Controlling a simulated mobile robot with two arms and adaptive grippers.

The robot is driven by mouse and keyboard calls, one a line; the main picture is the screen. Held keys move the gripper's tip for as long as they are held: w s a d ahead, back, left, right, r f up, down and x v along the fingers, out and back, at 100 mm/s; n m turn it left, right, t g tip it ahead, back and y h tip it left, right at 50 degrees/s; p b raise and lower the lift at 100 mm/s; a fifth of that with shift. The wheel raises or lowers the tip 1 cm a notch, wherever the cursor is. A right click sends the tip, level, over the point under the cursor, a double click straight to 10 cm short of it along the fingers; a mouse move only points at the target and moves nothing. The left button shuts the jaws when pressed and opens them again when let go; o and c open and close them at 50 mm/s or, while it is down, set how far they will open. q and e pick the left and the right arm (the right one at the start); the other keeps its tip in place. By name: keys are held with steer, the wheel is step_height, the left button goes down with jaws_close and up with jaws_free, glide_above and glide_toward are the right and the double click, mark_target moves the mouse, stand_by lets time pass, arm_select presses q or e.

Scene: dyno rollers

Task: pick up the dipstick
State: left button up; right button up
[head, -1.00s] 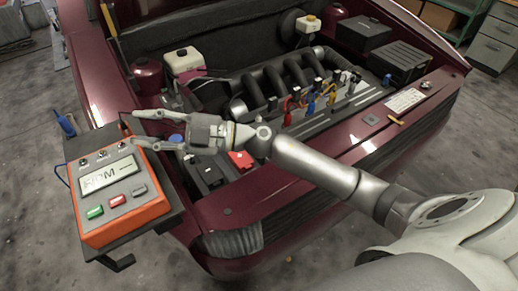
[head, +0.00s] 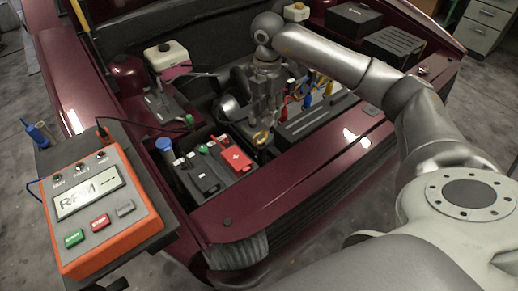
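A yellow ring (head: 260,138), which looks like the dipstick's handle, shows in the head view in the engine bay, right of the red-topped battery. The rest of the dipstick is hidden. My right gripper (head: 266,118) points down just above and behind the ring in the picture. Its fingers look apart with nothing seen between them; whether they touch the ring I cannot tell. My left gripper is not in view.
The battery with its red cover (head: 235,156) and the blue cap (head: 164,145) lie left of the ring. The engine with coloured plug leads (head: 308,95) is to the right. An orange RPM meter (head: 100,205) stands on a dark shelf at left. The car's front edge (head: 290,185) lies before the bay.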

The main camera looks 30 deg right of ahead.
mark_target(266, 133)
step_height(266, 133, down, 4)
steer(key=shift+f, duration=0.2)
steer(key=f, duration=0.2)
steer(key=f+p, duration=0.1)
steer(key=f, duration=0.2)
steer(key=shift+w+d, duration=0.15)
steer(key=shift+d, duration=0.05)
jaws_close()
